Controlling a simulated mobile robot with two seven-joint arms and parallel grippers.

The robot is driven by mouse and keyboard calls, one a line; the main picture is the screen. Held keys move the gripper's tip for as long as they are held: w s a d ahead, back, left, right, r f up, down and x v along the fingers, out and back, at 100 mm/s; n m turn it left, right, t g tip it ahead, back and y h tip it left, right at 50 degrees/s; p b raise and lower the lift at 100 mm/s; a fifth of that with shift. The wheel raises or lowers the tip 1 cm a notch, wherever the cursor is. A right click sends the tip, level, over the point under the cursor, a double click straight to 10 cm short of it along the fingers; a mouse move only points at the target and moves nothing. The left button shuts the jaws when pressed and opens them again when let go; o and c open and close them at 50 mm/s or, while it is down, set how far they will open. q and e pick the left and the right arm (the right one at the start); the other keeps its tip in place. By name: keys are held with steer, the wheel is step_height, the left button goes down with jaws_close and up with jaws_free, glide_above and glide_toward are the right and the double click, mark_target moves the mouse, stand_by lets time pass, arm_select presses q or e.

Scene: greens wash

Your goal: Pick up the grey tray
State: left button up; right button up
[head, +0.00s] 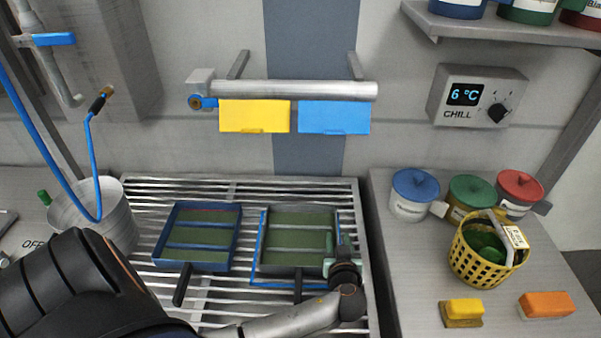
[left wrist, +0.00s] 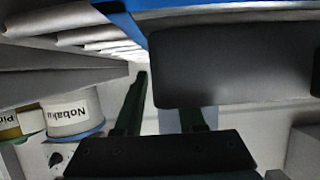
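The grey tray (head: 299,271) lies on the slatted metal rack, with green-floored compartments and a dark handle pointing to the front. A thin blue outline shows around it. My left gripper (head: 337,244) is at its right side, one greenish finger inside the right wall and one outside. In the left wrist view the two dark fingers (left wrist: 162,110) stand apart with a pale gap between them. A large dark grey panel there covers part of one finger; I cannot tell which part of the tray it is. My right gripper is not in view.
A blue tray (head: 205,262) lies left of the grey one on the rack (head: 145,190). A metal bucket (head: 110,215) and blue hose stand at the left. The right counter holds lidded pots, a yellow basket (head: 480,262) and two brushes.

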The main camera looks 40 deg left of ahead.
arm_select(q)
steer(key=shift+c, duration=0.3)
jaws_close()
steer(key=shift+r, duration=0.1)
stand_by(1.0)
